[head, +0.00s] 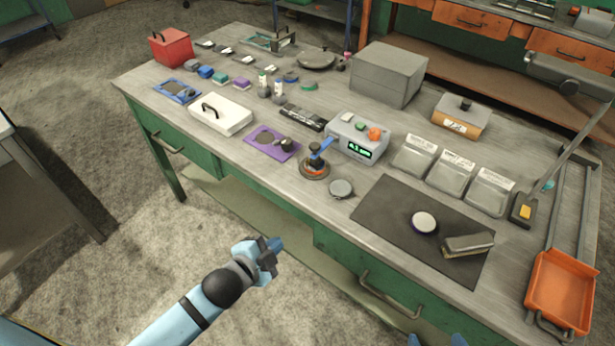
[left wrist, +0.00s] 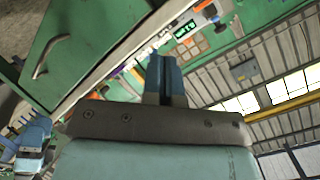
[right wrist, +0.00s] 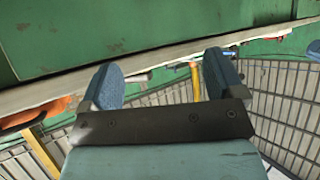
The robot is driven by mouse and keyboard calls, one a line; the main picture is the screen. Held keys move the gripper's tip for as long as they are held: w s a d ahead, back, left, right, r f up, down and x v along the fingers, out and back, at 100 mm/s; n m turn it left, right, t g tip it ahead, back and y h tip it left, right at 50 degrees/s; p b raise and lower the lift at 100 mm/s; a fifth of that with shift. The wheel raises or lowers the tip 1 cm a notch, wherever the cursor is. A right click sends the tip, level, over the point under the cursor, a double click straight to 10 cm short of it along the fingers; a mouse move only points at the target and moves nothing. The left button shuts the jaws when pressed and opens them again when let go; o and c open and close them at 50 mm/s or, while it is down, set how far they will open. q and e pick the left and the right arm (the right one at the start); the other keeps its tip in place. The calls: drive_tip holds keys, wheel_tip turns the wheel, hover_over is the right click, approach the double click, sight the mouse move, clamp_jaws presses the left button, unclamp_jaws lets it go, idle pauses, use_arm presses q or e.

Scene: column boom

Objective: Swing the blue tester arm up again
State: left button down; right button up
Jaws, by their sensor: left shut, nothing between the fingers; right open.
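The blue tester arm (head: 323,147) is a short bar slanting up and to the right from a round base with an orange-red ring (head: 314,168). It overlaps the left side of the grey tester box (head: 357,138), which has a lit green display. I cannot tell the arm's exact angle. My left gripper (head: 274,246) is shut and empty, in front of the bench edge and apart from the arm; its closed fingers show in the left wrist view (left wrist: 164,75). My right gripper (head: 437,340) shows only its blue tips at the bottom edge; it is open and empty in the right wrist view (right wrist: 164,80).
A purple plate (head: 262,143) and a small round tin (head: 341,188) flank the base. A dark mat (head: 385,210) with a round dish (head: 424,223) lies to the right. An orange tray (head: 562,292) is at the right end. The floor before the bench is free.

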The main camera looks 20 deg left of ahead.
sight(315, 152)
use_arm(q)
drive_tip(key=w+a+r+m+t+b, duration=0.1)
drive_tip(key=w+m+t+b, duration=0.1)
drive_tip(key=w+m+b, duration=0.5)
drive_tip(key=w+a+r+m+t+h+b, duration=0.1)
drive_tip(key=w+m+b, duration=0.6)
drive_tip(key=m, duration=1)
drive_tip(key=r+t+b, duration=0.1)
drive_tip(key=t+b, duration=0.1)
drive_tip(key=b, duration=0.1)
drive_tip(key=shift+w+a+m+t+h+b, duration=0.15)
drive_tip(key=shift+w+m+t+h+b, duration=0.15)
drive_tip(key=shift+m, duration=0.1)
use_arm(e)
wheel_tip(315, 152, down, 13)
drive_tip(key=w+a+y, duration=0.1)
drive_tip(key=shift+a+t, duration=0.4)
drive_tip(key=shift+r, duration=0.1)
use_arm(q)
drive_tip(key=b+x, duration=0.1)
drive_tip(key=x, duration=0.9)
drive_tip(key=shift+f, duration=0.1)
use_arm(e)
drive_tip(key=shift+a, duration=0.1)
